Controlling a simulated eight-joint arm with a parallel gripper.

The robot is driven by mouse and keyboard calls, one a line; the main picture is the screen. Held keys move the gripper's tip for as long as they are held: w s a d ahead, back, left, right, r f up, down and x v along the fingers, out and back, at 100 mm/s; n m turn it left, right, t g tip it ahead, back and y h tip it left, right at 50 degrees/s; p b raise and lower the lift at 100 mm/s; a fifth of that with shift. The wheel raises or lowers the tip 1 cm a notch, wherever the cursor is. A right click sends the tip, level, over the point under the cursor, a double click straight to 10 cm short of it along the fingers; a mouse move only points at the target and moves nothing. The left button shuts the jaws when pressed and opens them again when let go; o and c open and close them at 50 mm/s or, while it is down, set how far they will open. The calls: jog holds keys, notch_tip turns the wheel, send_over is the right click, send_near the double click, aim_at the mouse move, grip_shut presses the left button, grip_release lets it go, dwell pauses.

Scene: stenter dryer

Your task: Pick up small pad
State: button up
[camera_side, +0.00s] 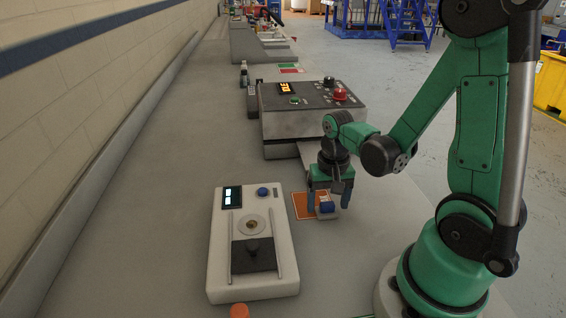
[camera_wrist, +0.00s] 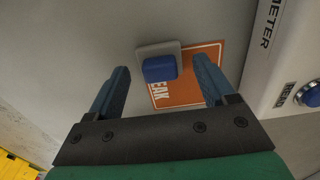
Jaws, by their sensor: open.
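The small pad is a blue block (camera_wrist: 160,68) on a light grey base (camera_wrist: 146,50). In the wrist view it lies at the upper edge of an orange card with white lettering (camera_wrist: 185,92), partly covering it. In the side view the blue pad (camera_side: 327,207) sits on the orange card (camera_side: 302,205) on the bench. My gripper (camera_wrist: 160,80) is open, with one blue finger on each side of the pad and a gap to both. In the side view my gripper (camera_side: 330,196) points down close over the pad. I cannot tell the exact height gap.
A white meter device (camera_side: 253,270) with a screen, blue button and black knob stands left of the pad. A grey control box (camera_side: 310,115) with a red button stands behind. An orange object (camera_side: 239,310) is at the front edge. Bare bench (camera_side: 170,180) lies left.

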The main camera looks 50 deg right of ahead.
aim_at(328, 204)
jog(key=shift+c, duration=0.3)
grip_shut()
jog(key=shift+r, duration=0.15)
notch_tip(328, 204, up, 20)
dwell(0.5)
